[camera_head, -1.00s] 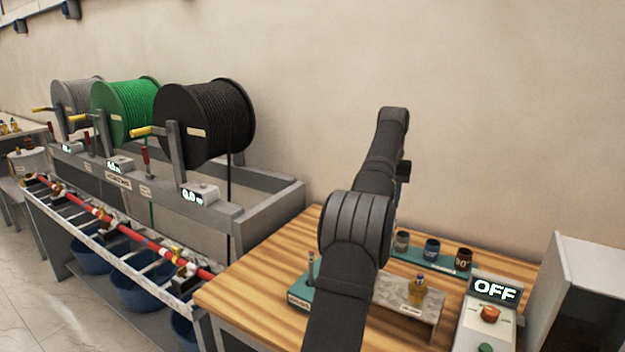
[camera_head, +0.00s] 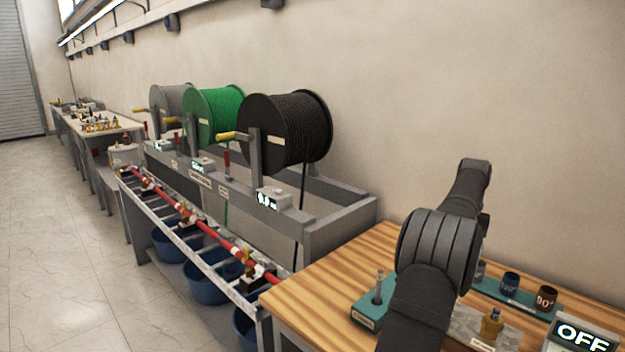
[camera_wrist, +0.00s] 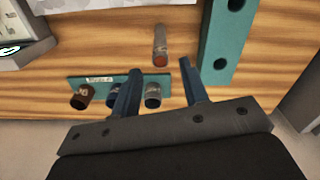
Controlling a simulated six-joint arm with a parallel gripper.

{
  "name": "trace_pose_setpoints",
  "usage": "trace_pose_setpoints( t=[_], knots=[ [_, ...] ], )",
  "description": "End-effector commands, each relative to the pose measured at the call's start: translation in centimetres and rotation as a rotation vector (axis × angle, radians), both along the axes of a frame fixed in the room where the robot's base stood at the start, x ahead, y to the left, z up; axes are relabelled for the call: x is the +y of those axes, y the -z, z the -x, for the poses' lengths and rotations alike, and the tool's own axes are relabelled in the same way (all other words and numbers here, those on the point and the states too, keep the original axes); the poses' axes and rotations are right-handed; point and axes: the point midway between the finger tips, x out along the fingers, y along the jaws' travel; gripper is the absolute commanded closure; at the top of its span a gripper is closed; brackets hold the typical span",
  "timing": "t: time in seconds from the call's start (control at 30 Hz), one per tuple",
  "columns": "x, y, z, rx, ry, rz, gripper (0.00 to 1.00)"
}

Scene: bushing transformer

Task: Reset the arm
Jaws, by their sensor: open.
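My gripper (camera_wrist: 160,68) shows in the wrist view with its two dark fingers apart and nothing between them. It hangs over the wooden table (camera_wrist: 270,75). In the head view my dark arm rises over the table's right part, and the gripper itself is hidden there. A teal rack (camera_wrist: 105,87) with several small cups lies under and beside the left finger. A grey rod with a reddish end (camera_wrist: 160,45) stands just beyond the fingertips. A teal block with holes (camera_wrist: 216,48) is beyond the right finger.
A black cable reel (camera_head: 285,130), a green reel (camera_head: 215,115) and a grey reel (camera_head: 172,105) stand left on a grey rack. A box reading OFF (camera_head: 582,337) is at the lower right. A brass-coloured piece (camera_head: 491,325) stands near my arm. The table's front left is clear.

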Motion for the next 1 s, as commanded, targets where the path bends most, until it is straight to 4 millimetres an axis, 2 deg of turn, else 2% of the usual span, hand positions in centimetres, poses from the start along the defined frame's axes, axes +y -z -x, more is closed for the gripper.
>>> trace_pose_setpoints(
  t=[0.47,0.57,0.73,0.8,1.0],
  knots=[
    [0.0,-0.1,0.0,0.000,0.000,0.000,0.59],
    [0.0,0.7,0.0,0.002,0.000,-0.001,0.59],
    [0.1,3.6,0.1,0.003,0.000,-0.002,0.59],
    [0.0,1.6,-0.1,-0.006,0.000,0.004,0.59],
    [-0.1,-2.4,-0.1,-0.004,0.000,0.003,0.59]
  ],
)
